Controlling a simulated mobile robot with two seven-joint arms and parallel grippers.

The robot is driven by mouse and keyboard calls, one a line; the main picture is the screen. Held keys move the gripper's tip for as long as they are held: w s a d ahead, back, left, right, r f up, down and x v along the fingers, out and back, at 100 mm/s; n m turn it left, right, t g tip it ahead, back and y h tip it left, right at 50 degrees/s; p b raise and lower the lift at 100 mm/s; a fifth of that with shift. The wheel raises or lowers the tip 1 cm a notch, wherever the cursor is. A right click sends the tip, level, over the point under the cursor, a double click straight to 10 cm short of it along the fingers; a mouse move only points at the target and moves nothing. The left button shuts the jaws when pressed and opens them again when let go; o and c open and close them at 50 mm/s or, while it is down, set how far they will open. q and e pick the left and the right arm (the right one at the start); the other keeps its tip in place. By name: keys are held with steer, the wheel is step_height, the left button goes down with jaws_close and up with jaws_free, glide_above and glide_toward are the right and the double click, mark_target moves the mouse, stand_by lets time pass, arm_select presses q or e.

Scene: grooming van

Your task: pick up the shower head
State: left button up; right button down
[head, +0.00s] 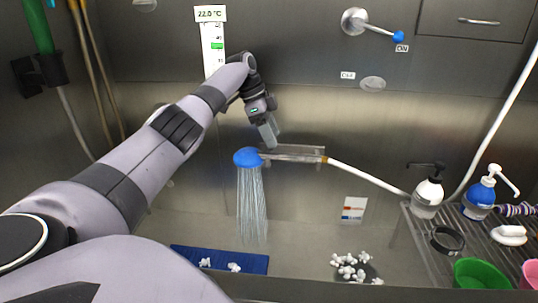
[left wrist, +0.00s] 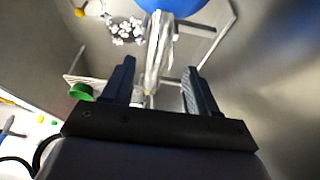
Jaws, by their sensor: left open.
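The shower head (head: 247,157) has a round blue head with water spraying down from it. Its clear handle (head: 295,153) points right and joins a white hose (head: 365,177). My left gripper (head: 269,136) is just above the handle near the blue head, pointing down. In the left wrist view the blue head (left wrist: 172,4) is at the top edge, and the handle (left wrist: 159,45) runs down between the two open fingers of my left gripper (left wrist: 160,75). I cannot tell whether the fingers touch it. My right gripper is not in view.
A blue mat (head: 218,260) with white tufts lies in the tub below. More white tufts gather at the drain (head: 357,268). On the right, a rack (head: 465,240) holds pump bottles, a green bowl (head: 480,274) and other items. A thermometer (head: 213,45) hangs on the back wall.

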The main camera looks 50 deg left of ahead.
arm_select(q)
steer(key=x, duration=0.6)
steer(key=shift+s+d+f+p, duration=0.1)
steer(key=shift+d+p, duration=0.2)
steer(key=shift+d, duration=0.05)
steer(key=shift+c, duration=0.3)
jaws_close()
step_height(320, 180, up, 12)
step_height(320, 180, up, 7)
steer(key=p, duration=0.3)
glide_above(280, 153)
steer(key=shift+a+r+p, duration=0.1)
steer(key=shift+r+p, duration=0.25)
steer(key=shift+r, duration=0.25)
